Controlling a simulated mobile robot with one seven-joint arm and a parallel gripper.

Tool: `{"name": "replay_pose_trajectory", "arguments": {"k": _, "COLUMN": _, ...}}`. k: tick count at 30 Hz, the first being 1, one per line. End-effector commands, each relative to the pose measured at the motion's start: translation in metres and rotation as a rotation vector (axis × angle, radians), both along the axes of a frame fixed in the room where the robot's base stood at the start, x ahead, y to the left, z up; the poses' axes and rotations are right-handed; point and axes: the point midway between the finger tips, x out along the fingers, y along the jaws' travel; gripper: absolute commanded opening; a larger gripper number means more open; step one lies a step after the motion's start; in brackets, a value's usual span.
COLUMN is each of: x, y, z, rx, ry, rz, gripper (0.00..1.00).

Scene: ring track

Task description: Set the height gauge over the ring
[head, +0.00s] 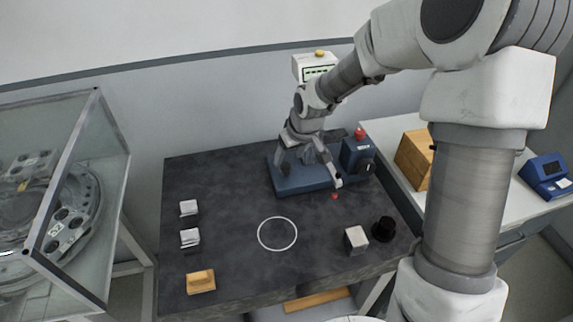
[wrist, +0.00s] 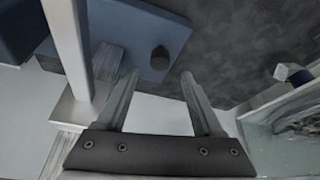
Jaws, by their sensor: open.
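The height gauge stands at the back of the dark table in the head view, with a blue base (head: 300,186) and a white head (head: 309,66) with a green display. Its column is mostly hidden behind my arm. In the wrist view a pale column (wrist: 68,50) rises left of my fingers, near blue surfaces. My gripper (head: 305,158) is open in front of the gauge; its spread fingers also show in the wrist view (wrist: 158,76) with nothing between them. A white ring (head: 277,248) lies flat on the table, in front of the gauge and apart from it.
A blue box (head: 352,158) with a red button stands right of the gauge. A light block (head: 356,240) and black cylinder (head: 383,229) sit right of the ring. Two pale blocks and an orange block (head: 200,282) line the left. A glass case (head: 115,150) stands farther left.

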Motion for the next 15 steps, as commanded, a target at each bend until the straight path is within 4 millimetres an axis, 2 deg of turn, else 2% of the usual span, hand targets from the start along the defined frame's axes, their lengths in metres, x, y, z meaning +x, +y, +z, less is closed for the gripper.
{"name": "replay_pose_trajectory", "arguments": {"k": 1, "x": 0.003, "y": 0.003, "z": -0.011, "rx": 0.000, "ry": 0.002, "rz": 0.003, "gripper": 0.69}}
{"name": "replay_pose_trajectory", "arguments": {"k": 6, "x": 0.012, "y": 0.007, "z": -0.032, "rx": 0.000, "ry": 0.000, "rz": 0.001, "gripper": 0.69}}
{"name": "replay_pose_trajectory", "arguments": {"k": 15, "x": 0.017, "y": 0.008, "z": -0.044, "rx": 0.000, "ry": -0.001, "rz": 0.000, "gripper": 0.69}}
